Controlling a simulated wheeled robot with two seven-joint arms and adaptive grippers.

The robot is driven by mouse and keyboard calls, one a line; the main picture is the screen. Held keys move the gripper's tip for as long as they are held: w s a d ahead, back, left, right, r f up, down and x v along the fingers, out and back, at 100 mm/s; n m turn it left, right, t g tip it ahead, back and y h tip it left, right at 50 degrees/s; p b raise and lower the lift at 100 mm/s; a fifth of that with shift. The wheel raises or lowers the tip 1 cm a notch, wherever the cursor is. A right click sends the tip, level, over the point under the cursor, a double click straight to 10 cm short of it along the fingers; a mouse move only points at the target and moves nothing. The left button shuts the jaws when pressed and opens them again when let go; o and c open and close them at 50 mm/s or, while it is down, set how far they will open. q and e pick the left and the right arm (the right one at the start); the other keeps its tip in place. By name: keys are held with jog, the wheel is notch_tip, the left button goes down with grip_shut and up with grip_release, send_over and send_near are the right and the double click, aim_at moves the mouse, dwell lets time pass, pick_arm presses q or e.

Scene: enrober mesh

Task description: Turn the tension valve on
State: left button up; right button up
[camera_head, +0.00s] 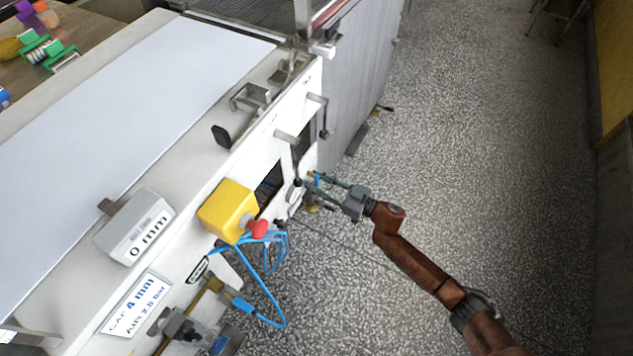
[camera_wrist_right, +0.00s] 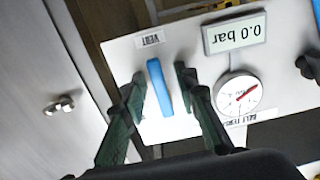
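The tension valve's blue lever handle (camera_wrist_right: 159,87) shows in the right wrist view, on a white panel (camera_wrist_right: 190,119) that appears upside down. My right gripper (camera_wrist_right: 160,80) is open, with one dark green finger on each side of the handle and a gap visible on both sides. In the head view my right gripper (camera_head: 325,182) is at the machine's side, and the valve is small there and partly hidden. My left gripper is not in view.
A yellow box (camera_head: 228,209) with a red button (camera_head: 258,229) juts from the machine near the right gripper, with blue hoses (camera_head: 262,292) below. In the wrist view a dark knob (camera_wrist_right: 309,65) lies at the right. The speckled floor (camera_head: 470,130) is clear.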

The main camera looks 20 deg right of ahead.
jog(key=shift+c, duration=0.2)
grip_shut()
